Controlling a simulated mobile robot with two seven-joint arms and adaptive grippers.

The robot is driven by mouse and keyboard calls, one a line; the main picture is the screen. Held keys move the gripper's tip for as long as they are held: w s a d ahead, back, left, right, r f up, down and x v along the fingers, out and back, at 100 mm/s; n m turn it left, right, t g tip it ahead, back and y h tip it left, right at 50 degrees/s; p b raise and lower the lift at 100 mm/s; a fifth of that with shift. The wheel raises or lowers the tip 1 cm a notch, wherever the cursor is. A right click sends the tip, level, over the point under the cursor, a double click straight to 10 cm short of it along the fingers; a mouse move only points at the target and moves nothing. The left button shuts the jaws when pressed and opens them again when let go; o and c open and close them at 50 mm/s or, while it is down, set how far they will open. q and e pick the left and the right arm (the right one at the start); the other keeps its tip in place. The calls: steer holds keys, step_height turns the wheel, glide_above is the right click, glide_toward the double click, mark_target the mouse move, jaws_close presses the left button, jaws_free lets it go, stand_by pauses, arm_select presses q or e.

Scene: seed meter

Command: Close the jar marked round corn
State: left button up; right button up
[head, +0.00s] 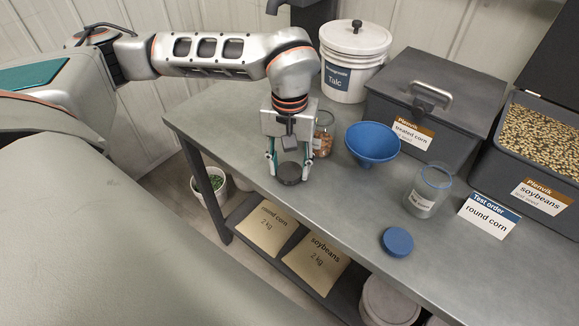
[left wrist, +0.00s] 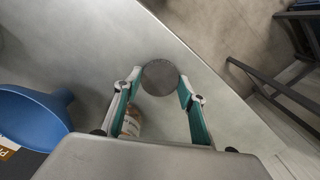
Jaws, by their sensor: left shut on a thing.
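My left gripper (head: 289,166) is shut on a dark grey round lid (head: 289,176), near the left front edge of the table. In the left wrist view the lid (left wrist: 160,77) lies between the two fingertips. Whether it touches the table is hard to tell. A glass jar (head: 323,140) with orange-brown seeds stands just behind and to the right of the gripper; its label is too small to read. A clear jar (head: 428,190) with a blue rim stands farther right, its label also unreadable. A blue lid (head: 397,242) lies on the table in front of it. My right gripper is out of view.
A blue funnel (head: 373,143) stands right of the seed jar. A white Talc bucket (head: 352,60), a closed dark bin (head: 430,105) and an open soybeans bin (head: 540,140) line the back. A "Test order round corn" card (head: 487,214) stands at right. The table's left end is clear.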

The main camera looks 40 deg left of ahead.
arm_select(q)
step_height(320, 180, up, 20)
steer(key=p, duration=0.2)
steer(key=shift+f, duration=0.25)
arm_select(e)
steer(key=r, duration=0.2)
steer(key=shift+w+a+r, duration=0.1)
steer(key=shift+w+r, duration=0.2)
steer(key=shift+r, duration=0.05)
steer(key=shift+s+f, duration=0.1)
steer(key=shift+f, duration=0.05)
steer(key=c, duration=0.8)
arm_select(q)
steer(key=m, duration=0.5)
glide_above(291, 170)
steer(key=w+d, duration=0.2)
steer(key=w, duration=0.1)
step_height(291, 170, down, 15)
steer(key=shift+w+d+f, duration=0.1)
steer(key=shift+f, duration=0.1)
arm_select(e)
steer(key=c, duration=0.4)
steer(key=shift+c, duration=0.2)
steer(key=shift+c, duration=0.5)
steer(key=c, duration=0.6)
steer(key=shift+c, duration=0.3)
